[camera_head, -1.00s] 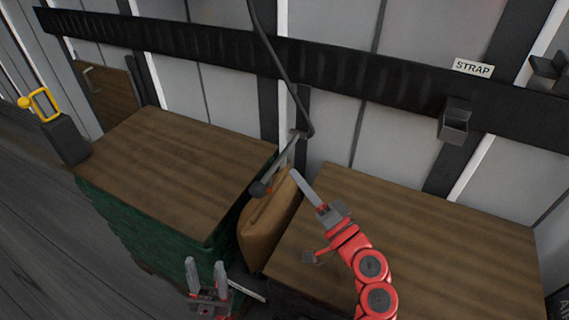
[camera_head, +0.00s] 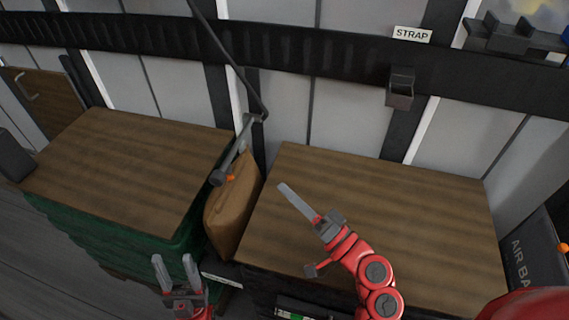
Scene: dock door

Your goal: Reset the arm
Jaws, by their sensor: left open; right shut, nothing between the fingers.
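My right gripper (camera_head: 286,193) is shut with nothing in it, above the left part of the right wooden-topped crate (camera_head: 430,205). Its red arm comes up from the bottom of the view. My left gripper (camera_head: 174,266) is open and empty at the bottom, in front of the green side of the left crate. A brown bag (camera_head: 231,208) stands in the gap between the two crates. A grey nozzle tool (camera_head: 232,158) on a dark hose hangs at the top of the bag, by a small orange part (camera_head: 231,178). Whether the nozzle touches the bag I cannot tell.
The left crate (camera_head: 125,165) has a wooden top and green sides. A dark rail (camera_head: 300,65) with a STRAP label (camera_head: 412,34) and a small grey holder (camera_head: 400,90) runs along the wall. A dark AIR BAG box (camera_head: 525,255) stands at right. Both crate tops are clear.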

